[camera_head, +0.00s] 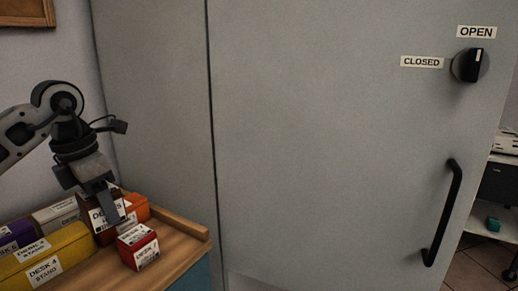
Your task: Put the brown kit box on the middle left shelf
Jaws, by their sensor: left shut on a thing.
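My left gripper (107,202) reaches down from the left over the boxes on the wooden desk. It is shut on a dark brown box (100,227) with a white label starting "DES"; the finger hides part of the label. The held box is among the other boxes, and I cannot tell whether it is lifted clear of the desk. My right gripper is out of view. A large grey cabinet (330,150) stands behind, its door closed, so no shelf inside it shows.
A small red box (138,247) sits just right of the held box, an orange one (137,207) behind. Yellow (70,246), white (55,214) and purple (18,234) boxes crowd the left. The desk has a raised wooden rim (180,220). The cabinet has a black knob (470,65) and handle (441,212).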

